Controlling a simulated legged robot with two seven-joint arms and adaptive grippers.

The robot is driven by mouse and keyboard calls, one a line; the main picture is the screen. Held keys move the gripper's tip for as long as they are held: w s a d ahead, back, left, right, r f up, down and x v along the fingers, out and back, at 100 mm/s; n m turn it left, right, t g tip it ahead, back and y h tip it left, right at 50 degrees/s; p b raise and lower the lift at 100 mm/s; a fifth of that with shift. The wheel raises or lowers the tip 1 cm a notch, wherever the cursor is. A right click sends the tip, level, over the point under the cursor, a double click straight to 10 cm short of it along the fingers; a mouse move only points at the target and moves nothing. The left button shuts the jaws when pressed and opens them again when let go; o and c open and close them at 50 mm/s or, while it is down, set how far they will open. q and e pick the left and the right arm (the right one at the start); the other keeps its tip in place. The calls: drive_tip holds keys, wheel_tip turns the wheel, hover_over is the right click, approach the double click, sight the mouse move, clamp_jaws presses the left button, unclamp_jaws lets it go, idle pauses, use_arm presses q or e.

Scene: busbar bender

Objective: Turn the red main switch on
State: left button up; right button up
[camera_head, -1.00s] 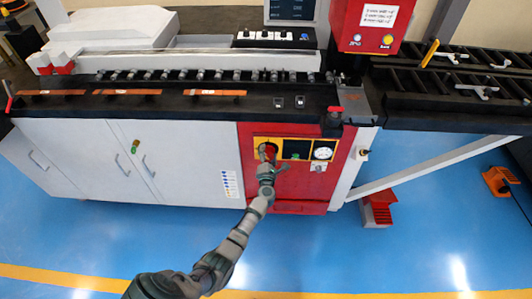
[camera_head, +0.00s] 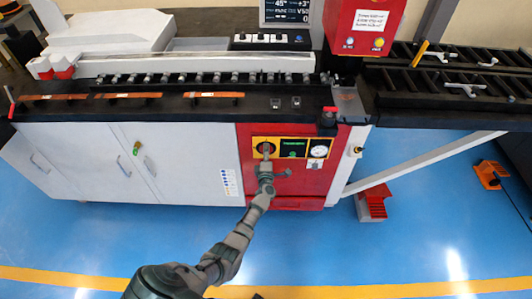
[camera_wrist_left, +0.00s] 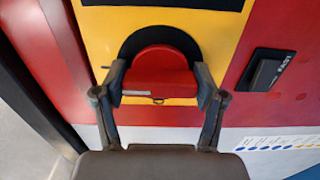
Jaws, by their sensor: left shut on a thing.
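The red main switch (camera_wrist_left: 160,68) is a round knob with a raised grip bar, set in a dark ring on a yellow plate (camera_wrist_left: 105,42). In the wrist view, the two fingers of my left gripper (camera_wrist_left: 162,82) are on either side of the knob, shut on it. In the head view, my left gripper (camera_head: 266,162) reaches up to the switch (camera_head: 265,149) on the red cabinet panel (camera_head: 297,184) and partly covers it. My right gripper is not in view.
Right of the switch are a small green-lit display (camera_head: 293,148) and a round gauge (camera_head: 319,152). White cabinet doors (camera_head: 178,160) stand to the left. A red foot pedal (camera_head: 372,204) is on the blue floor to the right.

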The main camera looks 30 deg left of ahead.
use_arm(q)
drive_tip(key=shift+d+f, duration=0.15)
drive_tip(key=shift+f, duration=0.15)
drive_tip(key=o, duration=1.1)
drive_tip(key=shift+o, duration=0.2)
drive_tip(key=shift+w, duration=0.1)
drive_tip(key=shift+r, duration=0.15)
drive_tip(key=v, duration=1.2)
drive_tip(key=shift+a, duration=0.2)
